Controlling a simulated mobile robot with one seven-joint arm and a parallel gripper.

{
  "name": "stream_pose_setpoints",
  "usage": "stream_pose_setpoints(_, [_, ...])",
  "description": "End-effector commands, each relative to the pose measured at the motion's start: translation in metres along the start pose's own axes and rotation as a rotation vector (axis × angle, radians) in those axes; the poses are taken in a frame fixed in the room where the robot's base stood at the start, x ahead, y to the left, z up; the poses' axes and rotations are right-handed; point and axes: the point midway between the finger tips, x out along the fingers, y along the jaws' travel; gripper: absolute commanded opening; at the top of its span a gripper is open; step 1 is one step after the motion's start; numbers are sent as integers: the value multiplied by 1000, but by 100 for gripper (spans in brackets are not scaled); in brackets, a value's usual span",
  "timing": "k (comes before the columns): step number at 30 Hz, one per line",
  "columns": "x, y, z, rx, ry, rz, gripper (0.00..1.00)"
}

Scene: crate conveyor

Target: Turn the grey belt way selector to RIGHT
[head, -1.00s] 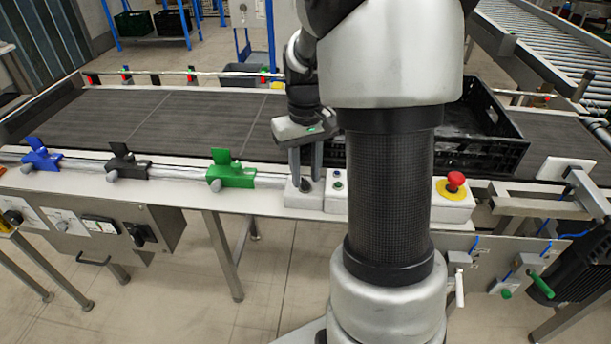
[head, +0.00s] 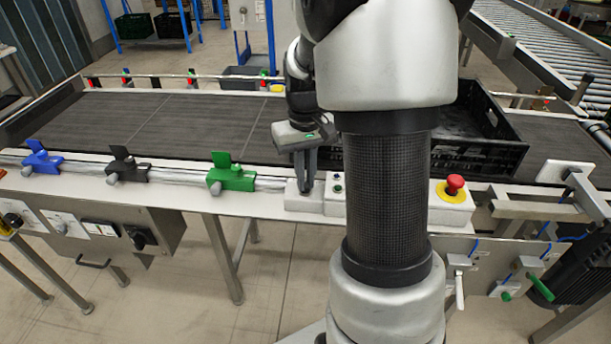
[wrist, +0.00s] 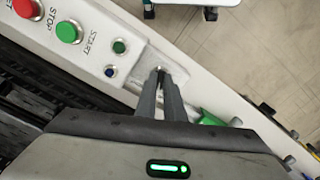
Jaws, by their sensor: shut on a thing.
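The belt way selector is a small dark knob on a light grey box (head: 291,203) at the front edge of the conveyor, just left of the button panel. My gripper (head: 305,187) points down over this box, with its fingertips shut around the knob. The wrist view shows my gripper (wrist: 162,74) with its two fingers close together at the recessed top of the grey box (wrist: 182,72). The fingers hide most of the knob, so I cannot read which way it points or any label beside it.
The button panel (head: 335,208) with a red emergency stop (head: 455,184) stands right of the box. The wrist view shows a green START button (wrist: 68,32) and a red STOP button (wrist: 26,8). A green clamp (head: 231,177) is to the left. A black crate (head: 475,157) sits on the belt (head: 190,118).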

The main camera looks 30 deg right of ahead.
Motion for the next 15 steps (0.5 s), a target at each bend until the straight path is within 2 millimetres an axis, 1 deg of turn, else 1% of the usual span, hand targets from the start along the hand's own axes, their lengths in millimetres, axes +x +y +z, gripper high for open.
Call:
stream_pose_setpoints(5, [-2, 0, 0, 115, -1, 0, 0])
stream_pose_setpoints(15, [-2, 0, 0, 429, -1, 1, 0])
